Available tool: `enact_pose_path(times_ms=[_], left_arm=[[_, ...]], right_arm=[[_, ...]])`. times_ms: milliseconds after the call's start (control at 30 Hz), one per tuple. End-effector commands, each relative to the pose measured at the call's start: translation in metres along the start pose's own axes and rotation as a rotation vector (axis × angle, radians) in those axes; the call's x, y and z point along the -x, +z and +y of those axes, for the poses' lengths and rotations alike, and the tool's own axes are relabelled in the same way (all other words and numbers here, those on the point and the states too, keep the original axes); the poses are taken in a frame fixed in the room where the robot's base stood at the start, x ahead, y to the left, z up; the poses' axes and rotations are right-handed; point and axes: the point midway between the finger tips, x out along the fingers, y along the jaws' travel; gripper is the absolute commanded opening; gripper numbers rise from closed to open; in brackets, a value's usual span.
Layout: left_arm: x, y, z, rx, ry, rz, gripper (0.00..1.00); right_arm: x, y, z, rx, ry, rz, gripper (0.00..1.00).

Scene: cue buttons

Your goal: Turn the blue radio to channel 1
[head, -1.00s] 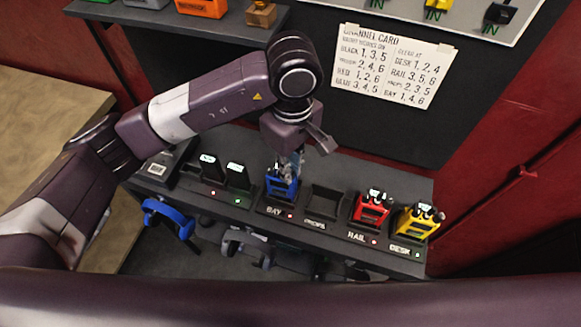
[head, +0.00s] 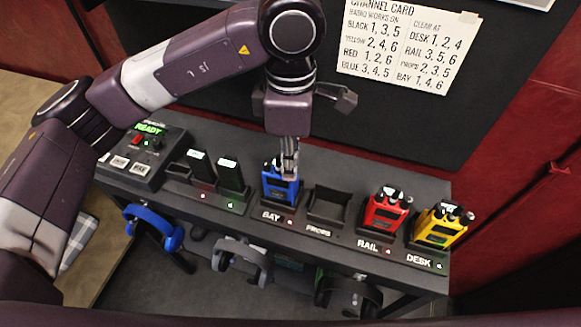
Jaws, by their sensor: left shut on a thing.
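The blue radio (head: 281,184) stands upright in the BAY slot (head: 272,214) of the dark bench, with a red light by the label. My left gripper (head: 289,172) points down at the radio's top and is shut on its top knob. The fingers hide the knob and part of the top, so its setting cannot be read. The channel card (head: 405,45) on the back panel reads BLUE 3, 4, 5 and BAY 1, 4, 6. My right gripper is not in view.
The PROPS slot (head: 327,209) to the right is empty. A red radio (head: 386,211) stands at RAIL and a yellow radio (head: 440,226) at DESK. Two black units (head: 215,173) and a READY console (head: 142,157) are at left. Headsets (head: 153,226) hang below the bench front.

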Motion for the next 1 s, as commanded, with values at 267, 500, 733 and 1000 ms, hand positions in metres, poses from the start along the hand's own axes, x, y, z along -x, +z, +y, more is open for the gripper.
enact_pose_path(times_ms=[267, 500, 733, 1000], left_arm=[[0.0004, -0.0001, 0.0002, 0.044, 0.001, -0.001, 0.0], [0.0009, -0.0001, 0.0003, 0.046, 0.001, -0.002, 0.0], [0.0008, 0.0, 0.0003, 0.045, 0.001, -0.002, 0.25], [0.0004, 0.0, 0.0002, 0.044, 0.0, -0.001, 0.29]], right_arm=[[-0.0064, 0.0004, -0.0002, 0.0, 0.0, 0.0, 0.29], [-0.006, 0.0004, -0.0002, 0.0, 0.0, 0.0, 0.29], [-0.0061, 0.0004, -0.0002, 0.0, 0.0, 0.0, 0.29], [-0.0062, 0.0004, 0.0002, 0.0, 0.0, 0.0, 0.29]])
